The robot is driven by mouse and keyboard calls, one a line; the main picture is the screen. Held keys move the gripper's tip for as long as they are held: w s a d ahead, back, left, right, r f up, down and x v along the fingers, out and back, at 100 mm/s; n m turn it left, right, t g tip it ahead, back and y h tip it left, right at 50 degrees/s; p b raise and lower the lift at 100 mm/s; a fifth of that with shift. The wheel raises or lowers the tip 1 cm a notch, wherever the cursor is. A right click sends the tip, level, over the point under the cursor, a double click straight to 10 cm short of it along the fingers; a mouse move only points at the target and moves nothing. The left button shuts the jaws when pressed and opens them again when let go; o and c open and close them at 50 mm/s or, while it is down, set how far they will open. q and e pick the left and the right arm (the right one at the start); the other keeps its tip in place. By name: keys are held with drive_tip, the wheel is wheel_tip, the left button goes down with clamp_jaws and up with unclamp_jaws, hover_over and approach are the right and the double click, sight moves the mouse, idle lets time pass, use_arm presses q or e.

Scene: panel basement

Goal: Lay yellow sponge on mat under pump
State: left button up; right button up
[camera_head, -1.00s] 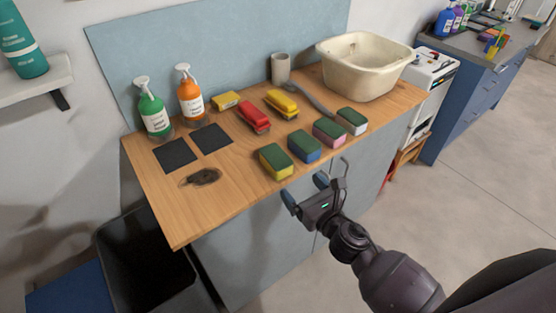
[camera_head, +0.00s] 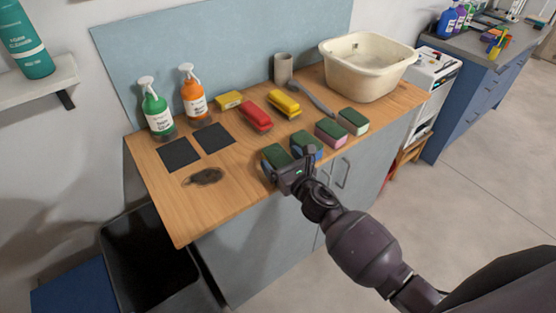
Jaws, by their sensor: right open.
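The yellow sponge (camera_head: 275,153), with a green top, lies at the left front of the row of sponges. My right gripper (camera_head: 288,163) is open at its near side and hides most of its yellow body; I cannot tell if they touch. Two dark square mats lie to the left: the left mat (camera_head: 178,154) in front of the green pump bottle (camera_head: 157,112), the right mat (camera_head: 213,138) in front of the orange pump bottle (camera_head: 193,94). Both mats are bare. My left gripper is not in view.
A blue sponge (camera_head: 307,142), pink sponge (camera_head: 331,132) and white sponge (camera_head: 353,121) continue the row to the right. A red brush (camera_head: 256,116) and yellow items lie behind. A dark stain (camera_head: 204,176) marks the wooden counter (camera_head: 222,200). A cream basin (camera_head: 366,70) stands at the back right.

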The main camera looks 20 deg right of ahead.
sight(282, 159)
drive_tip(key=shift+w, duration=0.1)
drive_tip(key=c, duration=1.1)
drive_tip(key=shift+o, duration=0.2)
wheel_tip(282, 159, up, 9)
drive_tip(key=p, duration=0.3)
drive_tip(key=shift+f, duration=0.15)
drive_tip(key=shift+r+p, duration=1.2)
drive_tip(key=shift+r, duration=5.2)
use_arm(q)
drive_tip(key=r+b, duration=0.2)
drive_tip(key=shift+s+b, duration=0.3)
drive_tip(key=shift+b, duration=0.1)
use_arm(e)
drive_tip(key=s+d+f+m+h, duration=0.3)
drive_tip(key=s+f+h, duration=0.1)
drive_tip(key=s+f, duration=0.5)
drive_tip(key=shift+s+d+t+h, duration=0.3)
drive_tip(key=shift+s+d, duration=0.1)
drive_tip(key=shift+s, duration=0.3)
